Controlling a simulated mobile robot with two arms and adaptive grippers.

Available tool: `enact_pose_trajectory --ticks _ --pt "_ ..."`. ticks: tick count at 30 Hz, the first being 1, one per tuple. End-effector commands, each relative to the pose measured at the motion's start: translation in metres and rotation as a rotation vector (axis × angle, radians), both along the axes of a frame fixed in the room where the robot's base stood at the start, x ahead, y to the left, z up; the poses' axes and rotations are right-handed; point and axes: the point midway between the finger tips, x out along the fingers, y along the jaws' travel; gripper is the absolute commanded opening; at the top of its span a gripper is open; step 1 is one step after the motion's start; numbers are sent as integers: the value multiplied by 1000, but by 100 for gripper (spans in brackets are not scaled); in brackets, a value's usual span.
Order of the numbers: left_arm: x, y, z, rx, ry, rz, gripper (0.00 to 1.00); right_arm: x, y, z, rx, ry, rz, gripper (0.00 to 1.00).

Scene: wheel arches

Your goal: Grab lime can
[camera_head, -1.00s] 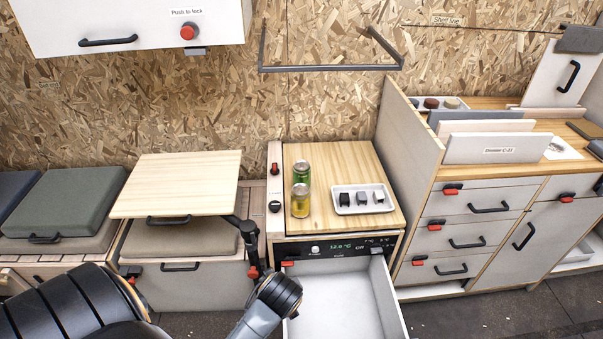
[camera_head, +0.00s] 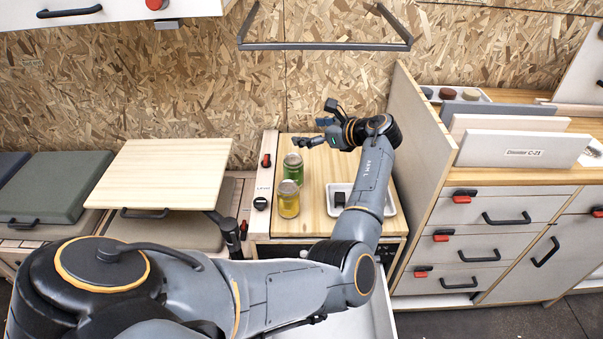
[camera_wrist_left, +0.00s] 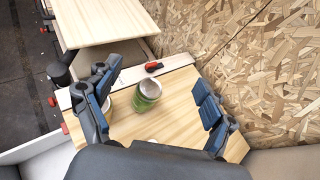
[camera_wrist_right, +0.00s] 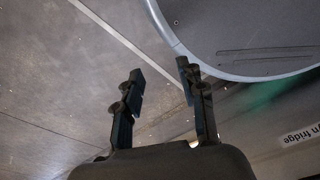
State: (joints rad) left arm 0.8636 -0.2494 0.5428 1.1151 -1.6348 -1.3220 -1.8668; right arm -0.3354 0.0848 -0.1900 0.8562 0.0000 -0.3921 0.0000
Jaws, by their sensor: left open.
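The lime can (camera_head: 292,168) stands upright on the wooden counter top (camera_head: 318,165), with a yellow can (camera_head: 288,200) just in front of it. My left gripper (camera_head: 308,133) is open above and behind the cans. In the left wrist view, the lime can (camera_wrist_left: 147,95) shows between the two spread fingers but farther off, not touched. The yellow can (camera_wrist_left: 97,124) is partly hidden behind the left finger there. My right gripper (camera_wrist_right: 160,68) shows only in its own wrist view, open and empty.
A white tray (camera_head: 337,187) on the counter is partly hidden by my left arm. A tall panel (camera_head: 420,130) borders the counter on the right. A raised wooden board (camera_head: 160,180) is at left. A grey bar frame (camera_head: 325,46) projects from the wall above. An open drawer (camera_head: 375,315) is below.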

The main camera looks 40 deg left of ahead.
Motion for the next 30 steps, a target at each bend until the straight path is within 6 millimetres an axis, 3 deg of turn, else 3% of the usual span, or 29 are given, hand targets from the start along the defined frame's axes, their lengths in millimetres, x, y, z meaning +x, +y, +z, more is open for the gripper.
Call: enact_pose_trajectory --ticks 1,9,13,21,30 --pt "5 -3 -25 6 32 -16 82 9 1 -22 1 -7 -1 40" --pt "13 -6 -89 28 82 -45 82 58 10 -57 6 -39 -8 40" --pt "13 -6 -119 28 82 -45 82 77 13 -64 7 -51 -11 40" --pt "13 -1 -140 29 80 -43 82 94 16 -60 9 -61 -15 40" --pt "14 51 -161 27 82 -42 82 109 18 -39 10 -75 -18 40"
